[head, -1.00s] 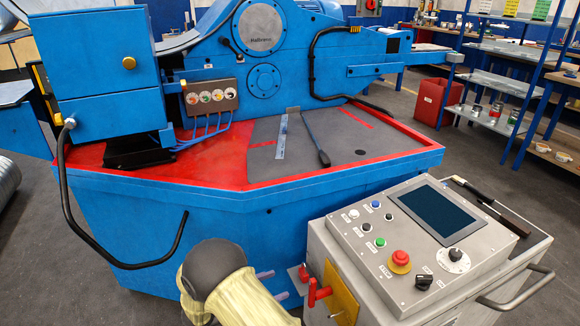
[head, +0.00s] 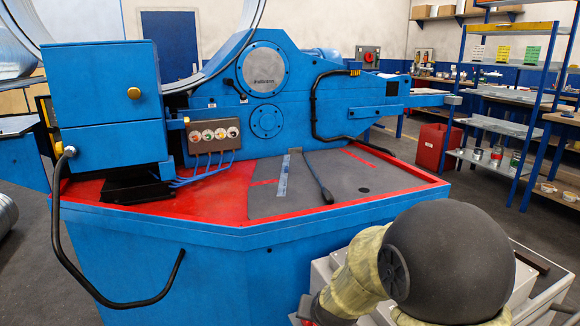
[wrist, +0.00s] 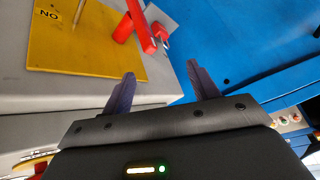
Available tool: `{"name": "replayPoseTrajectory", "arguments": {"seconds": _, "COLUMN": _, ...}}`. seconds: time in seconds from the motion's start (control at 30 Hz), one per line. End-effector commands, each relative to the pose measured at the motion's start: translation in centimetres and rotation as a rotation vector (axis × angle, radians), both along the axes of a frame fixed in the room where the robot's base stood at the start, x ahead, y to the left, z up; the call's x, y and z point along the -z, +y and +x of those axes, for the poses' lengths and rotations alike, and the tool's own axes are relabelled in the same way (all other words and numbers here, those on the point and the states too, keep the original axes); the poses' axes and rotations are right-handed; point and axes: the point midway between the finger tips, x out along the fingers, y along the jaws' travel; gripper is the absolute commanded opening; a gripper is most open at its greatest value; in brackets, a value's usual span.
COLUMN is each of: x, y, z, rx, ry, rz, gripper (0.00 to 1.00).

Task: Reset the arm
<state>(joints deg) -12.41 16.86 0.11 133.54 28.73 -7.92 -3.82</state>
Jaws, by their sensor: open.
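My gripper (wrist: 160,88) shows in the wrist view with its two dark fingers spread apart and nothing between them. Beyond the fingertips are the grey side of the control cabinet (wrist: 70,102), a yellow plate (wrist: 75,35) and a red handle (wrist: 132,27). The blue machine (wrist: 235,45) fills the upper right there. In the head view my arm covers the lower right and hides most of the control cabinet (head: 325,270). My gripper's fingers cannot be made out in the head view.
The blue spiral duct machine (head: 230,255) fills the middle, with a red-edged top (head: 225,205). A black hose (head: 85,265) loops at its left front. Shelves (head: 500,120) and a red bin (head: 435,145) stand at the back right. Grey floor (head: 40,285) is clear at the lower left.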

Motion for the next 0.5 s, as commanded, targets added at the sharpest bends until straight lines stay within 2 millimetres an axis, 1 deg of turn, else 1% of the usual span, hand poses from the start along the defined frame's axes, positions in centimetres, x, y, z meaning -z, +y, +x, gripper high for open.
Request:
{"name": "replayPoseTrajectory", "arguments": {"seconds": 0.03, "x": 0.3, "y": -1.2, "z": -1.9, "rx": -0.029, "ry": 0.041, "rz": -0.011, "gripper": 0.6}}
{"name": "replayPoseTrajectory", "arguments": {"seconds": 0.1, "x": 0.6, "y": -2.4, "z": -4.4, "rx": -0.073, "ry": 0.104, "rz": -0.033, "gripper": 0.6}}
{"name": "replayPoseTrajectory", "arguments": {"seconds": 0.2, "x": 1.0, "y": -4.0, "z": -7.4, "rx": -0.116, "ry": 0.181, "rz": -0.062, "gripper": 0.6}}
{"name": "replayPoseTrajectory", "arguments": {"seconds": 0.3, "x": 1.3, "y": -5.4, "z": -10.1, "rx": -0.148, "ry": 0.246, "rz": -0.09, "gripper": 0.6}}
{"name": "replayPoseTrajectory", "arguments": {"seconds": 0.5, "x": 1.8, "y": -7.8, "z": -14.7, "rx": -0.189, "ry": 0.357, "rz": -0.145, "gripper": 0.6}}
